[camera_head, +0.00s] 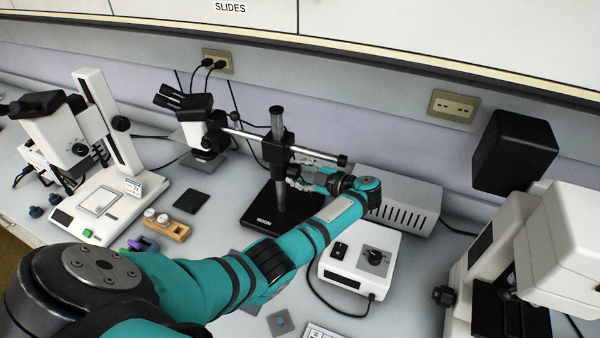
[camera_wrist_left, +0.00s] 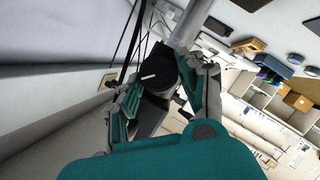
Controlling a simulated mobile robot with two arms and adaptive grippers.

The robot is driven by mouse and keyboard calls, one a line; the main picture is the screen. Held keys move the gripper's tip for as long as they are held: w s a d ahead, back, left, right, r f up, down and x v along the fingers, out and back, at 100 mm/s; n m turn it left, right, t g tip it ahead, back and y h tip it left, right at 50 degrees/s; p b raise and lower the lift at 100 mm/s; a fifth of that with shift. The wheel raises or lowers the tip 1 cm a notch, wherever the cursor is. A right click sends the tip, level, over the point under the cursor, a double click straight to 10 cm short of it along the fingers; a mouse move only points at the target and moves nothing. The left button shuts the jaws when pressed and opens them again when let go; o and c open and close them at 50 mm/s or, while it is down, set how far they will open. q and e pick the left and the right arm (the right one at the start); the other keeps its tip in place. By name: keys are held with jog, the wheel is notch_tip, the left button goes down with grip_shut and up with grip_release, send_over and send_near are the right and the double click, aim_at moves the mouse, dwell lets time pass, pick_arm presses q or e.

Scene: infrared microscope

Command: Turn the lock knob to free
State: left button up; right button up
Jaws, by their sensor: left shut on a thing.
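The boom stand has an upright metal post (camera_head: 278,122), a black clamp block (camera_head: 276,150) and a black base (camera_head: 262,212) marked BOOM. My left gripper (camera_head: 302,178) is at the post, just below the clamp block. In the left wrist view the lock knob (camera_wrist_left: 157,76) is a black round part with a white line, beside the metal post (camera_wrist_left: 190,22). The fingers of my left gripper (camera_wrist_left: 165,100) are on both sides of the knob and shut on it. In the head view the gripper hides the knob. My right gripper is in neither view.
A horizontal boom arm (camera_head: 310,155) carries a microscope head (camera_head: 192,125) on its left. A white control box (camera_head: 360,262) and a grey vented box (camera_head: 408,205) stand right of the stand. A white instrument (camera_head: 560,240) is at far right, another microscope (camera_head: 108,120) at left.

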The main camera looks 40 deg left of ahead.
pick_arm(q)
jog(key=shift+s+f+n+t+y+b, duration=0.1)
jog(key=shift+f+n+t+y+b, duration=0.3)
jog(key=shift+n+b, duration=0.55)
jog(key=n+b, duration=0.2)
jog(key=b, duration=0.2)
jog(key=shift+f+t+y+b, duration=0.2)
jog(key=shift+t+y+b, duration=0.15)
jog(key=shift+t+y, duration=0.05)
jog(key=shift+r+n+y+b, duration=0.2)
jog(key=shift+n+y+b, duration=0.1)
jog(key=shift+n+b, duration=0.65)
jog(key=o, duration=1.2)
jog(key=shift+r, duration=0.1)
